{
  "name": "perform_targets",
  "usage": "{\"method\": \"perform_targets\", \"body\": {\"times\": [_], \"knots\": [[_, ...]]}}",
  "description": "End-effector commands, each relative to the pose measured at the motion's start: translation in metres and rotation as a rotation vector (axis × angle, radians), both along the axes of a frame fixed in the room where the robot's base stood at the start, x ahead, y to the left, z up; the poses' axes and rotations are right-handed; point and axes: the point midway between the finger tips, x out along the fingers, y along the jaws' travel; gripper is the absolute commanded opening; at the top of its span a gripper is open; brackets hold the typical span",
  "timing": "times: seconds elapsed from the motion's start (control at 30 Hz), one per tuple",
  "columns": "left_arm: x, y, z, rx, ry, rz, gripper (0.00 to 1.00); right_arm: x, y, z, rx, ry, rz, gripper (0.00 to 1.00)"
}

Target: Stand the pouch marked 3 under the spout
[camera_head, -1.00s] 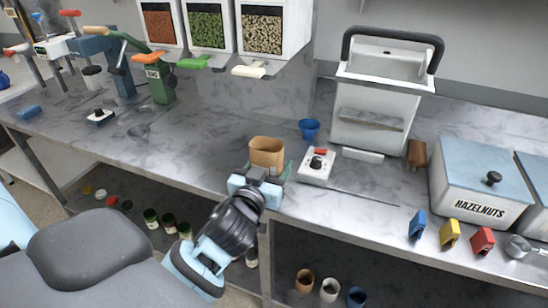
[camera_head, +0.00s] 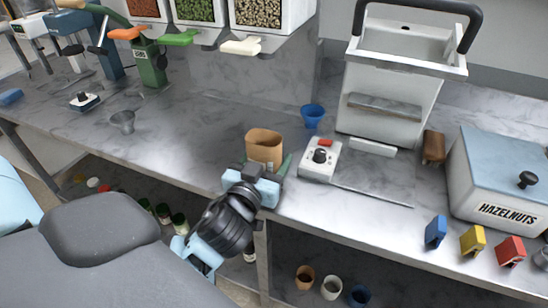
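An open-topped brown kraft pouch (camera_head: 264,146) is upright near the counter's front edge. No number shows on the side I see. My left gripper (camera_head: 266,168) is at the pouch, in front of its lower part. One greenish finger shows along the pouch's right side; the other is mostly hidden. I cannot tell whether the fingers press on the pouch, nor whether its hidden base touches the counter. Levered spouts hang under the bins at the top: an orange lever (camera_head: 128,33), a green lever (camera_head: 178,39) and a cream lever (camera_head: 241,46). My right gripper is not in view.
A control box (camera_head: 320,159) and blue cup (camera_head: 312,116) stand right of the pouch. A white machine (camera_head: 390,95) is behind them. A hazelnut bin (camera_head: 500,180) and coloured clips (camera_head: 472,240) are at the right. A small funnel (camera_head: 122,121) is left; the counter between is clear.

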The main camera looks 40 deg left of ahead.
Motion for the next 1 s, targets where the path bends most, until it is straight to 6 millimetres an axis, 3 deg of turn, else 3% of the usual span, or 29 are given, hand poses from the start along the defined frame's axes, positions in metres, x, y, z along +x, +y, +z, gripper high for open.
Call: {"method": "perform_targets", "body": {"times": [0.27, 0.47, 0.5, 0.63, 1.0], "knots": [[-0.003, -0.001, 0.000, 0.000, -0.006, 0.001, 0.37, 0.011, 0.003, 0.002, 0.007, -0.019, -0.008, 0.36], [-0.003, -0.001, -0.006, -0.001, -0.004, 0.001, 0.37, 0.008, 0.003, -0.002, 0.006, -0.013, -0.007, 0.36], [-0.003, -0.001, -0.006, 0.000, -0.004, 0.001, 0.66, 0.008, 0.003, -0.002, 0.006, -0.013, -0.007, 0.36], [-0.003, -0.001, -0.005, 0.000, -0.005, 0.001, 0.83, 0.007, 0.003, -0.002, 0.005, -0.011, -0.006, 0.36], [-0.002, -0.001, -0.005, 0.001, -0.005, 0.000, 0.85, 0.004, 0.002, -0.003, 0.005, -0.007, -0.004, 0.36]]}}
